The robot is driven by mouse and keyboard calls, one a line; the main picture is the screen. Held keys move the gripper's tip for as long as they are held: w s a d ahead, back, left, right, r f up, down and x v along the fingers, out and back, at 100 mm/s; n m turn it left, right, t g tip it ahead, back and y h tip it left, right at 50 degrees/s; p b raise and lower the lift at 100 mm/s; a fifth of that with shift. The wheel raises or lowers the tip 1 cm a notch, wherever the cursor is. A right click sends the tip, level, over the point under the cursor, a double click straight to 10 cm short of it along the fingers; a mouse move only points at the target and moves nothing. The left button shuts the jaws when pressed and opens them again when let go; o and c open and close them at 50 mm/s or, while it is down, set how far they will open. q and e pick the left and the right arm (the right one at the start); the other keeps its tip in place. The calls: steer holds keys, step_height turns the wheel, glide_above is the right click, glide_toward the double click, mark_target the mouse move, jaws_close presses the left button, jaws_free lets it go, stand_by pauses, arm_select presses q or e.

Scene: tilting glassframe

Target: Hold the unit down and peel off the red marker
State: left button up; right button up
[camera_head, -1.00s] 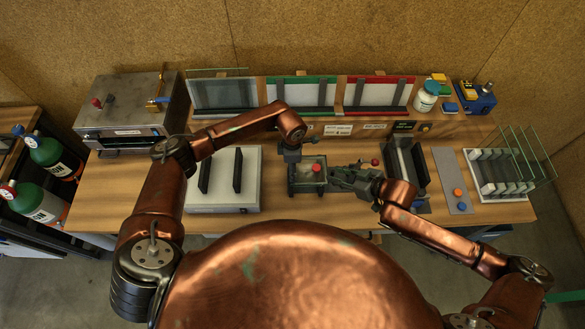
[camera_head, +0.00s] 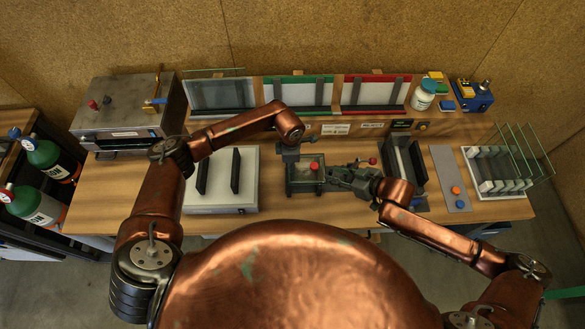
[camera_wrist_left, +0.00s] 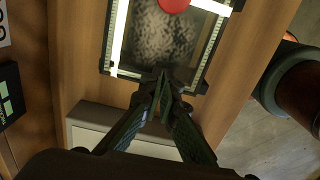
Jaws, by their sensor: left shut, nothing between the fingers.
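The unit (camera_head: 305,183) is a small dark-framed glass piece on the bench, in the middle of the head view. In the left wrist view its glass (camera_wrist_left: 160,38) looks mottled grey inside a pale, dark-edged frame. The red marker (camera_head: 314,165) is a round red spot on the glass; it shows at the top edge of the left wrist view (camera_wrist_left: 174,4). My left gripper (camera_wrist_left: 160,82) is shut and empty at the unit's edge; contact is unclear. My right gripper (camera_head: 328,175) is at the unit's right side, its fingertips too small to read.
A white plate with two black uprights (camera_head: 221,194) stands left of the unit. A red knob (camera_head: 372,161) and a dark slotted holder (camera_head: 405,172) stand to the right. Behind is a rack with green (camera_head: 298,78) and red (camera_head: 378,77) bays. A glass rack (camera_head: 497,172) is far right.

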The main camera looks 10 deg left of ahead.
arm_select(q)
steer(key=o, duration=0.4)
steer(key=shift+s+a+f, duration=0.1)
steer(key=shift+a+f, duration=0.6)
steer(key=shift+f, duration=0.2)
steer(key=shift+o, duration=0.2)
steer(key=shift+w, duration=0.2)
steer(key=shift+d+r, duration=0.1)
steer(key=shift+r, duration=0.05)
steer(key=shift+r, duration=0.1)
steer(key=shift+r, duration=0.35)
step_height(320, 180, up, 11)
steer(key=shift+r, duration=0.15)
steer(key=shift+r, duration=0.1)
